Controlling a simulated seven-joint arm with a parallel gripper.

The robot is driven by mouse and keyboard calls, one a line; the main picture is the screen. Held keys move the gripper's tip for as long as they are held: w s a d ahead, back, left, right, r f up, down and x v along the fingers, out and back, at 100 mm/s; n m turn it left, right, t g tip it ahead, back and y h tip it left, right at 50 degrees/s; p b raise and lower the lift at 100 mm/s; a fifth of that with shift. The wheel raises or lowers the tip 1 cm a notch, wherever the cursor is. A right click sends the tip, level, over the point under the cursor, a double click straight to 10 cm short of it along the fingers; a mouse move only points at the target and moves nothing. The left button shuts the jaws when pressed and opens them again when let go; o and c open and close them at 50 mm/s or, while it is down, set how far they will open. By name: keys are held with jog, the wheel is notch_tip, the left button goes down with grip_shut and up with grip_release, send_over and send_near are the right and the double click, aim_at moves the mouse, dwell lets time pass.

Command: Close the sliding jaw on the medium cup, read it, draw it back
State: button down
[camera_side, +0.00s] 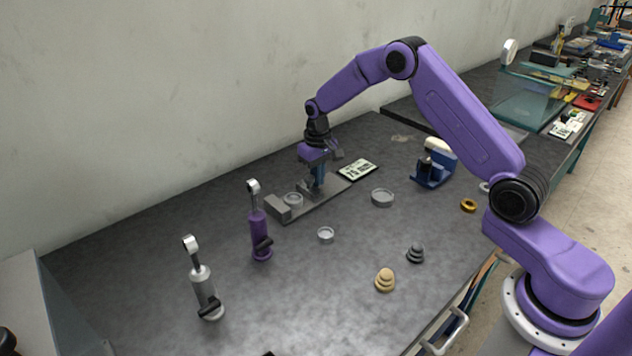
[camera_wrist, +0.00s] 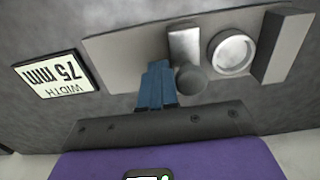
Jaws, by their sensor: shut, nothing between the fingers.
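The medium cup (camera_side: 293,199), a shallow grey ring-shaped dish, sits on the gauge's flat plate (camera_wrist: 120,45) beside the fixed end block (camera_wrist: 283,47). In the wrist view the cup (camera_wrist: 232,52) lies between that block and the grey sliding jaw (camera_wrist: 185,42), with a narrow gap showing on the jaw's side. A round dark knob (camera_wrist: 190,80) stands at the jaw. My gripper (camera_side: 317,187) is shut and empty, its blue fingers (camera_wrist: 158,68) down just left of the knob in the wrist view; I cannot tell whether they touch.
A larger dish (camera_side: 382,197) and a smaller one (camera_side: 326,235) lie on the dark table. A purple shock absorber (camera_side: 260,235) and a grey one (camera_side: 205,292) stand left. Stacked weights (camera_side: 385,280), a gold ring (camera_side: 468,205) and a blue device (camera_side: 433,168) are to the right.

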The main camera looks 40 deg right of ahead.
aim_at(309, 176)
jog(key=shift+a, duration=1.95)
dwell(0.6)
jog(key=shift+d, duration=0.5)
jog(key=shift+r, duration=0.55)
jog(key=shift+d+r, duration=0.15)
jog(key=shift+r, duration=1.35)
jog(key=shift+d+r, duration=0.1)
jog(key=shift+r, duration=1.35)
